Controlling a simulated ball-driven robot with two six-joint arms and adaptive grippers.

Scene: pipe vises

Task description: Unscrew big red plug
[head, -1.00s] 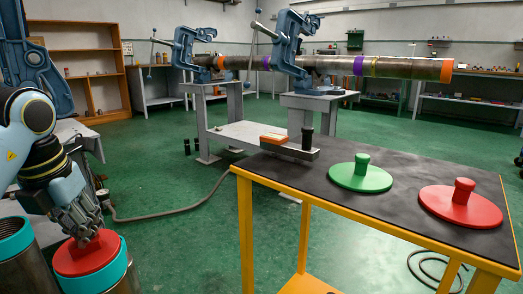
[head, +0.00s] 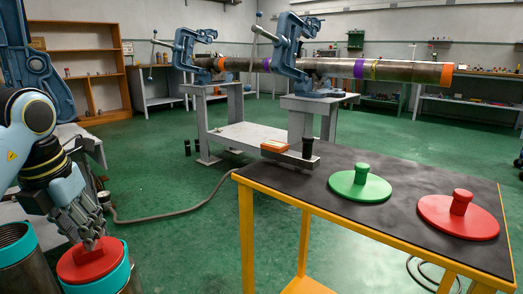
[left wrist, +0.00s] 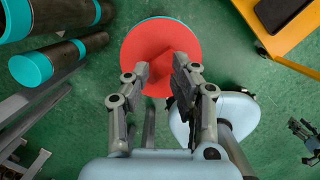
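The big red plug (head: 88,266) sits in the teal-collared mouth of an upright pipe (head: 122,280) at the lower left of the head view. In the left wrist view the plug's red disc (left wrist: 160,40) lies under the fingers. My left gripper (head: 90,240) points down at the plug's middle. The knob is mostly hidden by the fingers. My right gripper (left wrist: 304,132) seems to show small at the right edge of the left wrist view; its finger state is unclear.
A second teal-collared pipe (head: 14,243) stands left of the plug. A yellow-framed table (head: 320,205) holds a green plug (head: 360,186) and another red plug (head: 458,216). Blue vises (head: 292,50) hold a long pipe (head: 405,69) behind.

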